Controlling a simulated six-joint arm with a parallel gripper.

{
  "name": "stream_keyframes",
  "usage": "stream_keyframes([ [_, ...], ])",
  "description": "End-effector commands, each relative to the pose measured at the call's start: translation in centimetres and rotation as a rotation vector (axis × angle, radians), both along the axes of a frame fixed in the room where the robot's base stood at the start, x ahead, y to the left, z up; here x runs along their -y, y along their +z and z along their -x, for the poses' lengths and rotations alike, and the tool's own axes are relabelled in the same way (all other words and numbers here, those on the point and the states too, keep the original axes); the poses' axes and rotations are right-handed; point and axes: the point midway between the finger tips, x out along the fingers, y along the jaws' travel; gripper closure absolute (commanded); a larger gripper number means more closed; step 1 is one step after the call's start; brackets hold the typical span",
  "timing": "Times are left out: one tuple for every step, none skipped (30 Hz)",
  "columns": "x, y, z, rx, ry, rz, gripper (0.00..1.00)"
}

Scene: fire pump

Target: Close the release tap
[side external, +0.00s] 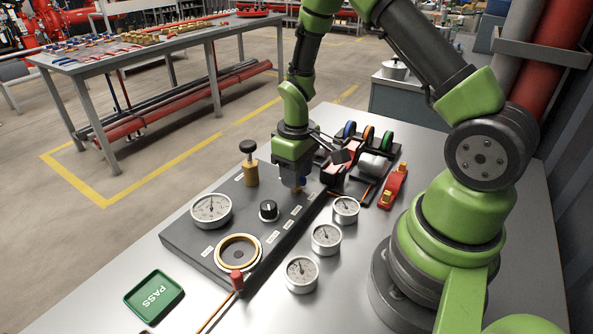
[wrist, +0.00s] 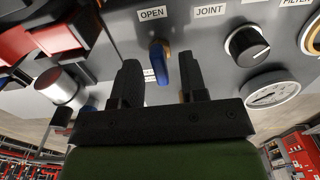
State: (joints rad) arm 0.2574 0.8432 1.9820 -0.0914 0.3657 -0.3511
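The tap with a blue handle (wrist: 158,62) shows in the wrist view between my two fingers, beside a white label reading OPEN (wrist: 152,13). A brass part shows behind the handle. My gripper (wrist: 160,72) is open, with a gap on both sides of the handle; no finger clearly touches it. In the side view my gripper (side external: 297,186) points down over the right part of the dark panel (side external: 185,240). A small blue bit of the handle (side external: 302,182) shows there; the gripper hides the rest.
A black knob (side external: 268,210) and a gauge (side external: 211,210) sit on the panel left of my gripper. A brass valve with a black top (side external: 249,165) stands behind. A rack with coloured wheels (side external: 367,138) is to the right. Loose gauges (side external: 326,238) lie in front.

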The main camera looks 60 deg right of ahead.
Motion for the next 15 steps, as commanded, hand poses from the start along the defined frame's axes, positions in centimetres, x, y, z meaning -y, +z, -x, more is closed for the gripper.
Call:
stream_keyframes([
  [0.0,-0.05,0.0,0.0,-0.001,0.0,0.61],
  [0.0,-0.04,-0.01,0.0,-0.001,0.0,0.61],
  [0.0,-0.03,-0.01,0.0,-0.001,0.0,0.61],
  [0.0,-0.03,-0.01,0.0,-0.001,0.0,0.61],
  [0.0,-0.02,-0.01,0.0,-0.001,0.0,0.61],
  [0.0,-0.01,-0.01,0.0,-0.001,0.0,0.61],
  [0.0,-0.01,-0.01,0.0,-0.001,0.0,0.68],
  [0.0,-0.01,-0.01,0.0,-0.001,0.0,0.74],
  [0.0,0.0,-0.01,0.0,-0.001,0.0,0.84],
  [0.0,0.0,-0.01,0.0,-0.001,0.0,0.91],
  [0.0,0.0,-0.01,0.0,-0.001,0.0,0.97],
  [0.0,0.01,-0.01,0.0,-0.001,0.0,1.0],
  [0.0,0.01,-0.01,0.0,-0.001,0.0,1.0],
  [0.0,0.01,-0.01,0.0,-0.001,0.0,1.0],
  [0.0,0.01,-0.01,0.0,-0.001,0.0,1.0],
])
